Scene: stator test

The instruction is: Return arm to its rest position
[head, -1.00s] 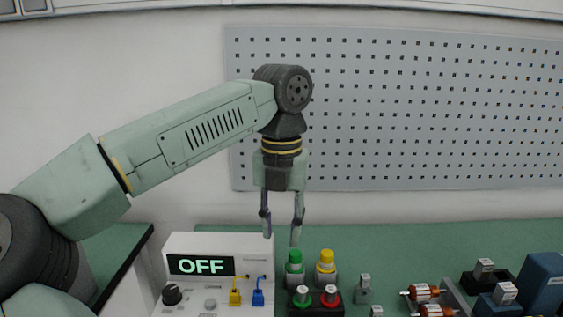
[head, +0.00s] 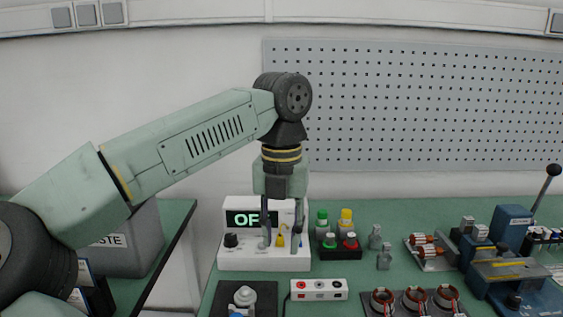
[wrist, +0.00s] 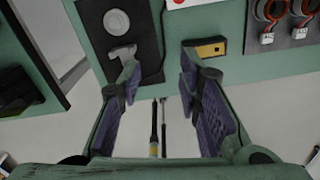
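My gripper (head: 284,238) hangs pointing down from my raised arm, in front of the white test box (head: 265,263) in the head view. In the wrist view my gripper (wrist: 160,65) has its two fingers spread apart with nothing between them, above the front edge of the green bench. My arm is bent, with the forearm stretched to the right and the wrist turned down. The fingers partly cover the box's display, where "OF" shows.
Green and yellow buttons (head: 333,219), a white socket strip (head: 319,290), several copper-wound stators (head: 415,301) and a blue lever press (head: 510,230) stand on the bench (head: 385,270). A grey waste bin (head: 125,245) stands left, across a gap. The air above the bench is open.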

